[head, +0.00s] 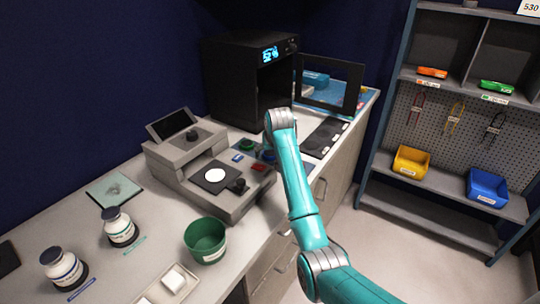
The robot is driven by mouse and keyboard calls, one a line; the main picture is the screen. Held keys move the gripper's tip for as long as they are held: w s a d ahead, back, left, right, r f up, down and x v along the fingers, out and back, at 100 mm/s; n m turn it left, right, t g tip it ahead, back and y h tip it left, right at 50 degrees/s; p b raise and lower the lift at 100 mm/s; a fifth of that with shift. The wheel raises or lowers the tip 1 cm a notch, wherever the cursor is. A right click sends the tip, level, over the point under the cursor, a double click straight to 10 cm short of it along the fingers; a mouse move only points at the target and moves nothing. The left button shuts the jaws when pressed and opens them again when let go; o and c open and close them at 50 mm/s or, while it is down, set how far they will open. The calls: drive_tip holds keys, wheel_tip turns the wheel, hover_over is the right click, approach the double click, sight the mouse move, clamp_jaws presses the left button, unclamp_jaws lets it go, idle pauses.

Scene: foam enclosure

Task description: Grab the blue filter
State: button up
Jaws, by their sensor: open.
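A small blue piece (238,157) lies at the back of the grey instrument (222,190) on the counter, to the left of a small red piece (259,168). A green round piece (247,145) sits just behind them. Another blue round piece (268,156) is beside my arm and partly covered by it. I cannot tell for sure which blue piece is the filter. My teal arm reaches up from the lower right over the counter's front edge. My gripper is hidden behind the arm's upper joint.
A black oven-like box (228,90) with its door open stands behind. A green cup (205,240), two white jars (120,226) and a shallow tray (150,292) are in front. A shelf rack (445,185) with bins stands right, beyond open floor.

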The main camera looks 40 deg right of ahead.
drive_tip(key=shift+w+f, duration=0.2)
drive_tip(key=shift+f, duration=0.1)
drive_tip(key=shift+c, duration=0.3)
drive_tip(key=c, duration=1.2)
